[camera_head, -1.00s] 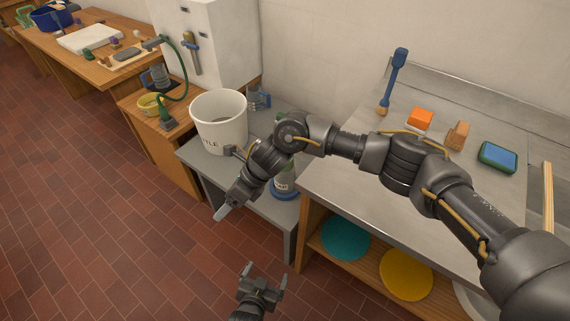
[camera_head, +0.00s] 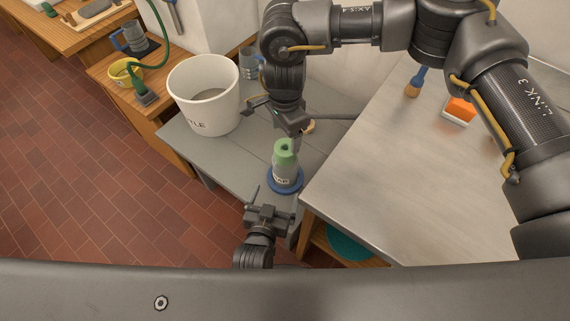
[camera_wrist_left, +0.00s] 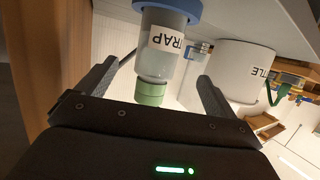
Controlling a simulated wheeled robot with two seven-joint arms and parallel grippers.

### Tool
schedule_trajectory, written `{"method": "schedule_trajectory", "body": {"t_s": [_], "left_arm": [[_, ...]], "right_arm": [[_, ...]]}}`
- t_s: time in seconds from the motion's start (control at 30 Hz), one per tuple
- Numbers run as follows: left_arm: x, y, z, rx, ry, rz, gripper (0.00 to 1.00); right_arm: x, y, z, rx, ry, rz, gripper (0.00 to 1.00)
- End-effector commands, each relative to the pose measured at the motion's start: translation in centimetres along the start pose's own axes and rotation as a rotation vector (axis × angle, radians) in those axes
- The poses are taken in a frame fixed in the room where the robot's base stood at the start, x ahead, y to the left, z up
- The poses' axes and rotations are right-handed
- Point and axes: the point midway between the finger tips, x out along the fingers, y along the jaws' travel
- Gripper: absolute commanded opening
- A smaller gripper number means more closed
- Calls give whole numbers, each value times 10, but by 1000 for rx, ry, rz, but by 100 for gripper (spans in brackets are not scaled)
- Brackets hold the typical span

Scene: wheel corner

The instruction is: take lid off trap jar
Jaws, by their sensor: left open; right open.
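The trap jar (camera_head: 287,174) is a clear jar with a white label and a green lid (camera_head: 285,149). It stands upright in a blue ring (camera_head: 296,187) near the front edge of the low grey bench. My right gripper (camera_head: 280,127) is open just above and behind the lid; whether it touches the lid is unclear. My left gripper (camera_head: 277,198) is open in front of the jar, below lid height. In the left wrist view the jar (camera_wrist_left: 159,55) appears upside down, its lid (camera_wrist_left: 150,94) between the two open left fingers in the picture, apart from both.
A white bucket (camera_head: 205,95) stands left of the jar on the low grey bench (camera_head: 225,158). A higher metal counter (camera_head: 400,180) rises close to the jar's right, with a brush (camera_head: 413,86) and an orange block (camera_head: 459,111) on it. Red floor lies left.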

Motion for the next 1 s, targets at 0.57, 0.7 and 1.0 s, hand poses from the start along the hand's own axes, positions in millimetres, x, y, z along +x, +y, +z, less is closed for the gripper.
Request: {"method": "schedule_trajectory", "body": {"t_s": [0.57,0.7,1.0], "left_arm": [[87,0,-1,1,1,0,93],[100,0,0,0,1,-1,93],[107,0,0,0,0,0,93]], "right_arm": [[0,0,1,2,-3,-1,74],[0,0,1,2,-3,-1,74],[0,0,1,3,-3,-1,74]]}}
